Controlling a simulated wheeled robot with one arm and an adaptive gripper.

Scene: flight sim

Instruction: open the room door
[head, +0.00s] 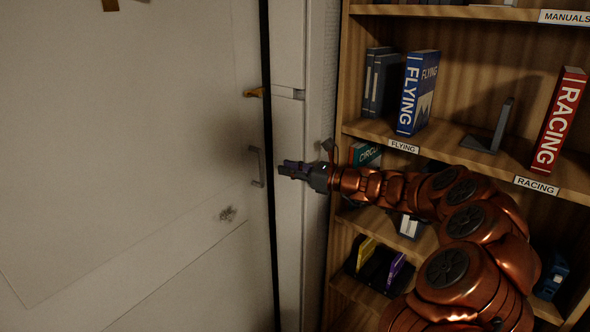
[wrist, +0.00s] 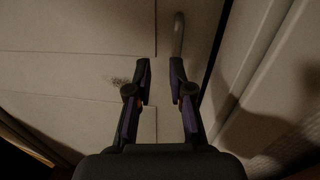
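The room door (head: 130,150) is a large pale panel filling the left of the head view; it also fills much of the wrist view (wrist: 80,85). Its grey bar handle (head: 256,167) is upright near the door's right edge. My gripper (head: 284,170) is just right of the handle, in front of the door frame, with a small gap in the picture. In the wrist view the handle (wrist: 179,35) appears beyond the right fingertip, not between the fingers. My gripper (wrist: 161,66) is open and empty there. A dark gap runs along the door's edge; I cannot tell whether it is ajar.
A pale door frame (head: 290,225) stands right of the door. A wooden bookshelf (head: 480,170) with books, including a blue Flying book (head: 418,92) and a red Racing book (head: 559,120), is close behind my arm. An orange-brown latch-like piece (head: 254,92) is above the handle.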

